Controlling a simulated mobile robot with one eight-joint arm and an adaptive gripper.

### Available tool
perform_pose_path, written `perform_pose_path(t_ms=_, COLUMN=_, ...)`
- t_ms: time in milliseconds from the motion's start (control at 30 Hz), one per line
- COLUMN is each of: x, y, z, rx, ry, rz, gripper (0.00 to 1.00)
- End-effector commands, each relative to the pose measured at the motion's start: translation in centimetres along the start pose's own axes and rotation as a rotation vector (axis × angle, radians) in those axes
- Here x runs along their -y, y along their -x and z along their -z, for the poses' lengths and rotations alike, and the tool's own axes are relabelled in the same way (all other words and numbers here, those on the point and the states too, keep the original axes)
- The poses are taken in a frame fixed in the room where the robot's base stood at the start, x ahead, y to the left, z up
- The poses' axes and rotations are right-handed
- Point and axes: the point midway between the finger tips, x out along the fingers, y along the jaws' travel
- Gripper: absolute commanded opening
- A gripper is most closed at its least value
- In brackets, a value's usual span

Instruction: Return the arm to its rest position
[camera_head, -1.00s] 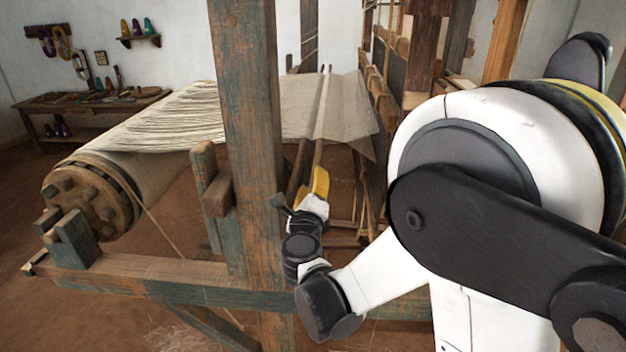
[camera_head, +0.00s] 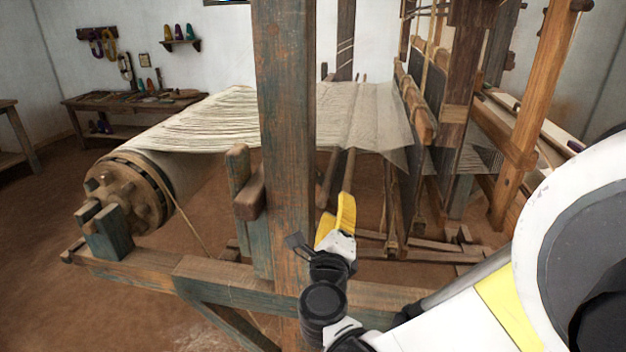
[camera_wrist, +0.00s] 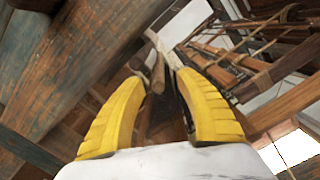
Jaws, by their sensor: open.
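My gripper (camera_head: 342,215) is in the middle of the head view, just right of the loom's thick front post (camera_head: 287,130) and above the lower side rail (camera_head: 230,281). Its yellow fingers point up and away, below the sheet of warp threads. In the wrist view my gripper (camera_wrist: 155,95) shows two yellow fingers spread apart with nothing between them. Beyond the fingertips are wooden bars (camera_wrist: 158,72) of the loom. My arm runs from the gripper to the lower right of the head view.
The warp sheet (camera_head: 357,112) stretches from the wooden warp roller (camera_head: 127,192) towards the heddle frames (camera_head: 420,108). Treadle bars (camera_head: 425,254) lie low to the right. A side table (camera_head: 135,101) with tools stands by the back wall. Open floor lies at the left.

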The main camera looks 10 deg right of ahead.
Motion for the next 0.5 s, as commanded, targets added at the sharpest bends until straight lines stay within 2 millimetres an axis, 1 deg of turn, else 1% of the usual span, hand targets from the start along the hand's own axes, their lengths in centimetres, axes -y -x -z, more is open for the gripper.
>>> perform_pose_path(t_ms=67, x=1.8, y=0.0, z=-1.8, rx=0.084, ry=0.105, rz=0.007, gripper=0.41)
perform_pose_path(t_ms=100, x=2.8, y=0.1, z=-3.2, rx=0.146, ry=0.192, rz=0.009, gripper=0.41)
perform_pose_path(t_ms=167, x=4.0, y=0.7, z=-5.4, rx=0.255, ry=0.357, rz=0.003, gripper=0.41)
perform_pose_path(t_ms=200, x=4.4, y=1.4, z=-6.6, rx=0.331, ry=0.487, rz=-0.008, gripper=0.41)
perform_pose_path(t_ms=233, x=4.4, y=2.0, z=-7.3, rx=0.387, ry=0.590, rz=-0.023, gripper=0.41)
perform_pose_path(t_ms=267, x=4.3, y=2.7, z=-7.7, rx=0.438, ry=0.697, rz=-0.040, gripper=0.41)
perform_pose_path(t_ms=300, x=3.9, y=3.7, z=-7.8, rx=0.504, ry=0.839, rz=-0.073, gripper=0.41)
perform_pose_path(t_ms=367, x=2.8, y=5.5, z=-7.0, rx=0.591, ry=1.054, rz=-0.139, gripper=0.41)
perform_pose_path(t_ms=400, x=1.9, y=6.8, z=-5.8, rx=0.643, ry=1.197, rz=-0.196, gripper=0.41)
perform_pose_path(t_ms=467, x=0.7, y=9.0, z=-3.0, rx=0.709, ry=1.402, rz=-0.299, gripper=0.41)
perform_pose_path(t_ms=500, x=0.1, y=10.4, z=-0.6, rx=0.745, ry=1.528, rz=-0.378, gripper=0.41)
